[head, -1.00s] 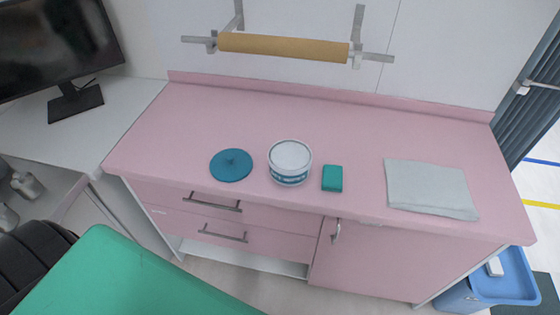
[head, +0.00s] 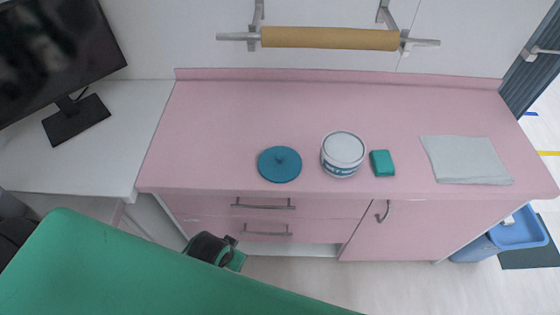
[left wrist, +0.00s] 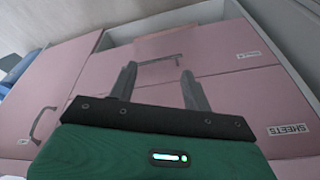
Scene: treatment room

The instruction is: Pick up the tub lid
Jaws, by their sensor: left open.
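The lid is not in that view. A dark and green part low in front of the drawers in the head view may be my left arm. My right gripper is in neither view.
A teal block (head: 382,163) sits right of the tub, and a folded grey cloth (head: 466,160) lies farther right. A paper roll (head: 330,38) hangs behind. A green padded surface (head: 130,270) fills the lower left. A blue bin (head: 517,232) stands at right. The counter's back is clear.

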